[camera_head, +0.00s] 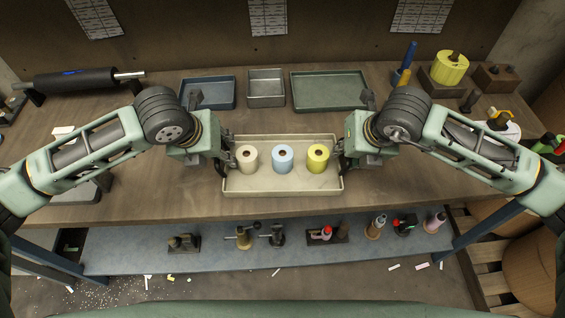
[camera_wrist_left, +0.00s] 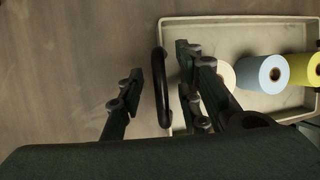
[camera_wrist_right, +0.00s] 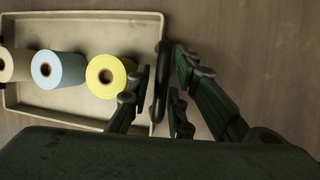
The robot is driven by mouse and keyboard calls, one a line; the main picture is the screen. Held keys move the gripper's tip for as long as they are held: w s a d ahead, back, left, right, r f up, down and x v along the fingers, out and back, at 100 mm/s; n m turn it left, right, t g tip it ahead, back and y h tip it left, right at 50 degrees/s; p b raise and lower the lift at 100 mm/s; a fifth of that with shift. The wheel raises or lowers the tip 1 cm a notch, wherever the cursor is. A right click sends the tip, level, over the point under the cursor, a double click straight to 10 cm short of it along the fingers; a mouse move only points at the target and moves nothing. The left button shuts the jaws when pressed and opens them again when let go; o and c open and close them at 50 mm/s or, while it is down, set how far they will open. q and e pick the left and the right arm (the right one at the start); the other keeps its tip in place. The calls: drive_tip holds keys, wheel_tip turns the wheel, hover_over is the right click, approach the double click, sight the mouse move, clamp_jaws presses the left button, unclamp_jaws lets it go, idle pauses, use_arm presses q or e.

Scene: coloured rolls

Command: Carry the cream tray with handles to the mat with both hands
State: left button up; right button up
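The cream tray (camera_head: 283,188) lies on the wooden bench in the middle of the head view and carries a cream roll (camera_head: 247,158), a light blue roll (camera_head: 283,158) and a yellow roll (camera_head: 318,157), all upright. My left gripper (camera_head: 224,165) is at the tray's left end. In the left wrist view its fingers stand apart on either side of the dark handle (camera_wrist_left: 162,88). My right gripper (camera_head: 341,165) is at the right end. In the right wrist view its open fingers straddle the other handle (camera_wrist_right: 160,82). I cannot clearly make out a mat.
Behind are a blue tray (camera_head: 208,92), a small grey tray (camera_head: 266,88) and a green tray (camera_head: 328,91). A black roller (camera_head: 75,81) is at back left, a yellow roll (camera_head: 449,67) at back right. A lower blue shelf (camera_head: 140,252) holds several small items.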

use_arm(q)
drive_tip(key=c, duration=0.5)
use_arm(e)
clamp_jaws()
use_arm(q)
clamp_jaws()
drive_tip(key=shift+w+r, duration=0.1)
drive_tip(key=shift+r, duration=0.1)
use_arm(e)
drive_tip(key=shift+r, duration=0.2)
